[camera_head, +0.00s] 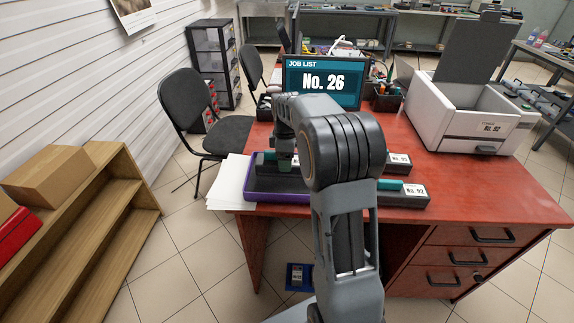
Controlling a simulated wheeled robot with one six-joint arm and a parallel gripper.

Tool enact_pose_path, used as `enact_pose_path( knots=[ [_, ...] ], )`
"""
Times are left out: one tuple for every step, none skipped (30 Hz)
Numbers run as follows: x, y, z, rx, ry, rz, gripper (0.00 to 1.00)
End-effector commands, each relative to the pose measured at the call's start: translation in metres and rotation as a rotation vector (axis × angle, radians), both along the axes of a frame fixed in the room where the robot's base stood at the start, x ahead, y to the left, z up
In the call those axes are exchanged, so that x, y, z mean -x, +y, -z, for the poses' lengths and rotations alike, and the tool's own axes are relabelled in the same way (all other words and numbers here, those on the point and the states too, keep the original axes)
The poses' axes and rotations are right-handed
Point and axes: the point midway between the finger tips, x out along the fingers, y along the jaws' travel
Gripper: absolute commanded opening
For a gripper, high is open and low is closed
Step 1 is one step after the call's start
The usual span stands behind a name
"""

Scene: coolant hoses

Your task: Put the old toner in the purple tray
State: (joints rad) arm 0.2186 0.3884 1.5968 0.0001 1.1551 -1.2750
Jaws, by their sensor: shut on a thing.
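The purple tray (276,197) lies near the left front edge of the red desk, partly hidden by my arm. A dark toner cartridge (262,166) with a teal strip is at the tray, under my gripper (284,165). My gripper points down and is shut on this cartridge; the fingertips are small and partly hidden. I cannot tell if the cartridge rests on the tray floor. Two more dark cartridges with teal strips and white labels lie right of my arm, one in front (412,198) and one behind (399,162). The front label seems to read No. 92.
A monitor (323,82) reading "JOB LIST No. 26" stands behind my arm. An open white printer (470,115) stands at the right. White paper (229,182) lies left of the tray. A black chair (200,115) and a wooden shelf (115,215) are at the left.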

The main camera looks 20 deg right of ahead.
Motion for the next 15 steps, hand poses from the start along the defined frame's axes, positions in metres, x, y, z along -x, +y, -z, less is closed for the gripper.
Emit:
enact_pose_path(
  knots=[
    [0.000,0.000,0.008,0.000,0.001,0.000,0.27],
    [0.000,0.000,0.012,-0.001,0.002,0.000,0.27],
    [0.000,0.000,0.018,0.000,0.001,0.000,0.27],
    [0.000,0.000,0.022,0.000,0.002,0.000,0.27],
    [0.000,-0.001,0.025,0.000,0.002,0.000,0.27],
    [0.000,-0.001,0.027,0.000,0.000,0.000,0.27],
    [0.000,-0.001,0.028,0.000,-0.001,0.000,0.27],
    [0.000,-0.001,0.029,0.001,-0.002,0.000,0.27],
    [0.000,-0.001,0.029,0.000,-0.002,0.000,0.27],
    [0.000,-0.001,0.028,0.000,-0.002,0.000,0.27],
    [0.000,-0.001,0.028,0.000,-0.002,0.000,0.27],
    [0.000,-0.001,0.028,0.000,-0.002,0.000,0.27],
    [0.000,0.000,0.028,0.000,-0.002,0.000,0.27],
    [0.000,0.000,0.028,0.000,-0.002,-0.001,0.27],
    [0.000,0.000,0.029,0.000,-0.002,-0.001,0.27]
  ],
)
